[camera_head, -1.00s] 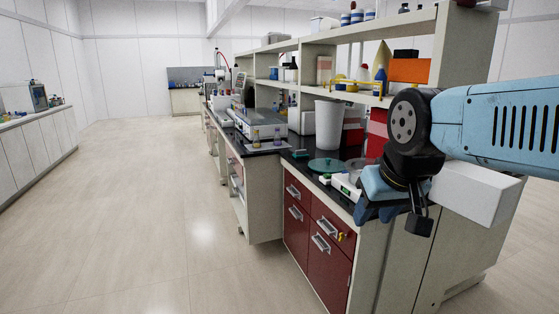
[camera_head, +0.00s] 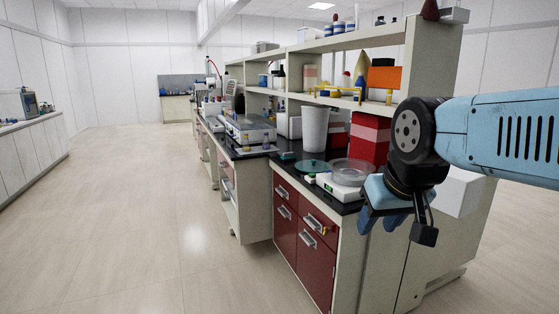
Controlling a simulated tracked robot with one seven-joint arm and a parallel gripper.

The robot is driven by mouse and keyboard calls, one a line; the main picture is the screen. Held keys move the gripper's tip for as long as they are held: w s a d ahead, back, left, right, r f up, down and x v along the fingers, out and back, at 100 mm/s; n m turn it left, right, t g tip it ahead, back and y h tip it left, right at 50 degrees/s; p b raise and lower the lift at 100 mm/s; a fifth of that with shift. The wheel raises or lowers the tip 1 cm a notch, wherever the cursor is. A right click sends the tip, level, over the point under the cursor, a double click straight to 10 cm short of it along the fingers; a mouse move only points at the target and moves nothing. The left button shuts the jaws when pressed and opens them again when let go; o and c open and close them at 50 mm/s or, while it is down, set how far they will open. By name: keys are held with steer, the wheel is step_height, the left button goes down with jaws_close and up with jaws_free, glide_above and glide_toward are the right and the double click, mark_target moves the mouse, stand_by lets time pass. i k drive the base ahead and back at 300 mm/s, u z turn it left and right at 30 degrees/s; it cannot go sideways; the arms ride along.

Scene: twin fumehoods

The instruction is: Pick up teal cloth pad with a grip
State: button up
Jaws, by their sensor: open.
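A flat round teal piece (camera_head: 311,166) lies on the black bench top, left of the white scale. A smaller teal piece (camera_head: 288,155) lies just behind it and to its left. I cannot tell which is the cloth pad, and no grip is clear on either. My gripper (camera_head: 385,218) hangs at the right, in front of the bench corner. Its blue fingers are open, and I see nothing between them. It is apart from both teal pieces, to their right and lower in the picture.
The white scale (camera_head: 342,186) bears a clear round dish (camera_head: 354,171) near the bench's front corner. A tall white bin (camera_head: 314,130) and a red box (camera_head: 370,136) stand behind. Shelves (camera_head: 395,104) overhang the back. The floor (camera_head: 170,220) at left is clear.

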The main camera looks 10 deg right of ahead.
mark_target(288, 156)
steer(key=z, duration=0.05)
steer(key=i, duration=0.9)
steer(key=u, duration=0.2)
steer(key=k, duration=0.9)
steer(key=z, duration=0.2)
steer(key=i, duration=0.95)
steer(key=u, duration=0.05)
